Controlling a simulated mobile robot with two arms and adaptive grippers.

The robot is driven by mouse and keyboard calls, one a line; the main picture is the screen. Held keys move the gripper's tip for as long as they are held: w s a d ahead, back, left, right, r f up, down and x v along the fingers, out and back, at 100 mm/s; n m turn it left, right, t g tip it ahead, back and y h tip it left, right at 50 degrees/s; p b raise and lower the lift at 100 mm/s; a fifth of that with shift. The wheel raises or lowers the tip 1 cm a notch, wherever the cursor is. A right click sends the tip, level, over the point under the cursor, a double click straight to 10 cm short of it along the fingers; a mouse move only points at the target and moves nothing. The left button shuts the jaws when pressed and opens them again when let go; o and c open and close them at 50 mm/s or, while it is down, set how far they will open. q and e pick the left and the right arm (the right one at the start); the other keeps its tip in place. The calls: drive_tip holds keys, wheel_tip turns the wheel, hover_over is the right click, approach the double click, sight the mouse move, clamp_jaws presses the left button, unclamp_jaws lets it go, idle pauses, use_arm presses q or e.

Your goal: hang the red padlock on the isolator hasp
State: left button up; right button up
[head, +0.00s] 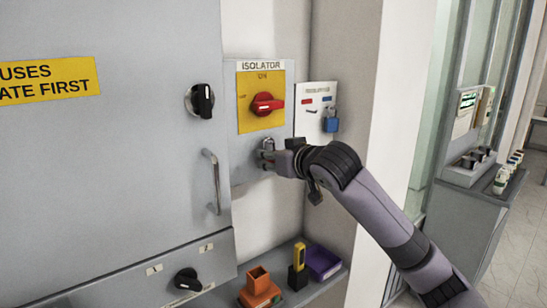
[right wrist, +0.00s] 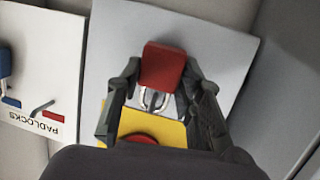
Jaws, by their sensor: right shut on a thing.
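The red padlock (right wrist: 163,68) sits between the two fingers of my right gripper (right wrist: 160,92) in the right wrist view. My right gripper is shut on its body. Its silver shackle (right wrist: 145,99) points toward the yellow plate. In the head view my right gripper (head: 271,158) is at the grey isolator panel, just below the yellow plate with the red rotary handle (head: 266,104). The isolator hasp (head: 267,145) shows as small grey metal at the fingertips. The gripper hides the padlock there. I cannot tell whether the shackle passes through the hasp. My left gripper is out of view.
A white padlock board (head: 316,98) with a blue padlock (head: 331,124) hangs right of the isolator. A grey cabinet door with a bar handle (head: 213,182) is at left. Below, a shelf holds an orange holder (head: 258,287), a black-yellow tool (head: 298,267) and a purple bin (head: 322,262).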

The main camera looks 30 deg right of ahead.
drive_tip(key=o, duration=1.3)
drive_tip(key=shift+c, duration=0.2)
